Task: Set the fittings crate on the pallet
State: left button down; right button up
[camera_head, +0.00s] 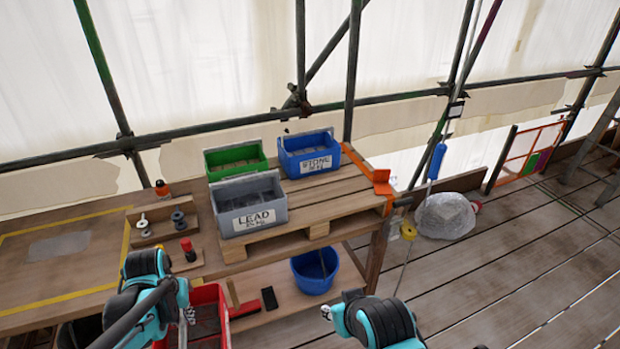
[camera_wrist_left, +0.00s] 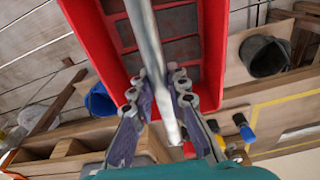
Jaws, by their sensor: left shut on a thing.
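The red crate (camera_head: 221,291), taken as the fittings crate, shows low in front of the bench, partly behind my left arm; no label shows. Its red wall (camera_wrist_left: 89,42) and grey divided inside show in the left wrist view. My left gripper (camera_head: 187,314) is shut on its grey bar handle (camera_wrist_left: 148,40); the fingers (camera_wrist_left: 165,85) sit either side of it. The wooden pallet (camera_head: 335,205) lies on the bench, with bare slats at its front right. My right arm's end (camera_head: 328,313) is low in the head view; its jaws cannot be made out.
On the pallet stand a grey LEAD crate (camera_head: 248,222), a blue STONE crate (camera_head: 309,168) and a green crate (camera_head: 235,172). An orange clamp (camera_head: 381,187) sits at the pallet's right end. A blue bucket (camera_head: 314,284) stands on the lower shelf. Small fittings boards (camera_head: 160,221) lie left.

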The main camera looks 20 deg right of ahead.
aim_at(328, 196)
jog(key=l+u, duration=0.2)
jog(key=l, duration=1.7)
